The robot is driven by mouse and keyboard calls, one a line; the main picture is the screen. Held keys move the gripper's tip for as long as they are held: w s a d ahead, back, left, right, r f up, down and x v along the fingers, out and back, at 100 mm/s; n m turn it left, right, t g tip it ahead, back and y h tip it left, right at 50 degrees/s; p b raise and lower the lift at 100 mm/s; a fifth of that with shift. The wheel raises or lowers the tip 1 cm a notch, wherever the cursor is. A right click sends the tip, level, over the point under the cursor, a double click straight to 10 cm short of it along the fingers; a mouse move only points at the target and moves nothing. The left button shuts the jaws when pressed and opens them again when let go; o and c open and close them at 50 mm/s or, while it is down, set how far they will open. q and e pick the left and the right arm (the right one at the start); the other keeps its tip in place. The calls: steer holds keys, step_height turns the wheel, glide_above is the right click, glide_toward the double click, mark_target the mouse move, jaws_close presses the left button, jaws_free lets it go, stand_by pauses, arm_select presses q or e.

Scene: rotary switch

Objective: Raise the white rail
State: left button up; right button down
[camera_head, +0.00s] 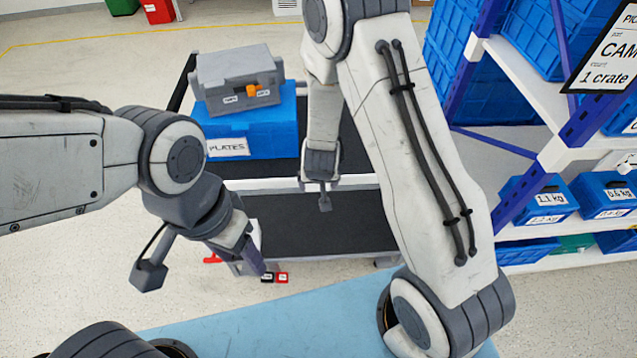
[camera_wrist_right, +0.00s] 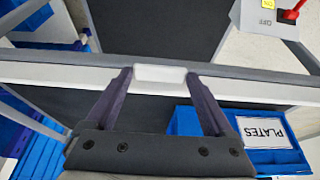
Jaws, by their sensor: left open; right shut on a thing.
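The white rail (camera_head: 355,182) runs across the front of the dark-decked cart. In the right wrist view it is a pale bar (camera_wrist_right: 50,73) crossing the picture. My right gripper (camera_wrist_right: 159,77) is shut on the rail, with a white section between its two fingers. My left gripper (camera_head: 250,255) is open, lower and to the left of the rail, in front of a pale switch box with a red handle (camera_head: 212,258). The gripper hides part of that box.
A blue PLATES crate (camera_head: 250,130) with a grey case (camera_head: 236,78) on it stands on the cart's upper deck. The lower deck (camera_head: 315,225) is bare where visible. Shelving with blue bins (camera_head: 540,200) stands at right. A light-blue surface (camera_head: 290,315) lies in front.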

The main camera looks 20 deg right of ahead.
jaws_free()
steer(key=shift+w+r, duration=0.1)
steer(key=shift+r, duration=0.2)
steer(key=d+p+v, duration=0.1)
steer(key=p+v, duration=0.3)
steer(key=v, duration=0.6)
steer(key=shift+a+r, duration=0.2)
steer(key=shift+a, duration=0.25)
